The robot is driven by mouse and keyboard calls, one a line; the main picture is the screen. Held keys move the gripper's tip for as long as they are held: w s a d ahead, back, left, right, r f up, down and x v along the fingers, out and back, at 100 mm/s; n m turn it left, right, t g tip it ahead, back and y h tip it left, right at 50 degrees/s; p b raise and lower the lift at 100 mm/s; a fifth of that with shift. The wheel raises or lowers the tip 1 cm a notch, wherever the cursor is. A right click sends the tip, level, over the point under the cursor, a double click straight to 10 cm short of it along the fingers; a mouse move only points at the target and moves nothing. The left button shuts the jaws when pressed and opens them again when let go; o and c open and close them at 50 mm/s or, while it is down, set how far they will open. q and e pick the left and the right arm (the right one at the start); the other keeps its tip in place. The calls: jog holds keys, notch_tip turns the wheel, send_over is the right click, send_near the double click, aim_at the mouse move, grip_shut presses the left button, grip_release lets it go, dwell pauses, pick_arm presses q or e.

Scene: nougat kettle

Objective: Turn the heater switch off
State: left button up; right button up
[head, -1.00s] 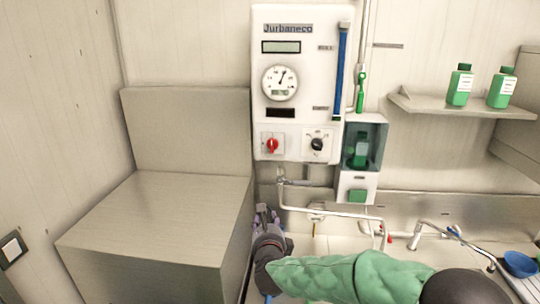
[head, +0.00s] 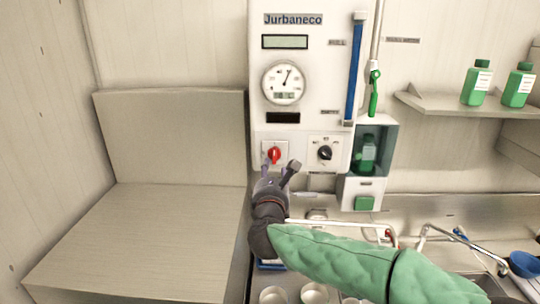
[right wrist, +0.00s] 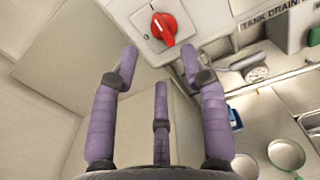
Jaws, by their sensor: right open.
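A white control box (head: 300,90) marked "Jurbaneco" hangs on the wall. A red rotary switch (head: 274,155) sits at its lower left on a light square plate, its handle near upright in the head view. It also shows at the top of the right wrist view (right wrist: 163,28). A black rotary knob (head: 325,153) sits to its right; small labels are unreadable, so I cannot tell which one is named heater. My right gripper (head: 280,166) is open and empty, just below the red switch, with its fingers pointing up towards it and apparently apart from it. My left gripper is not in view.
A large metal block (head: 140,230) stands close on the left. A green bottle (head: 368,154) sits in a holder right of the box. A bent pipe and a tap (head: 440,236) run over the counter. Metal cups (head: 314,294) stand below my right arm.

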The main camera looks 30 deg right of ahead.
aim_at(274, 155)
jog(key=p+x, duration=0.2)
jog(key=x, duration=0.7)
jog(key=shift+w, duration=0.35)
jog(key=shift+s+f, duration=0.1)
grip_shut()
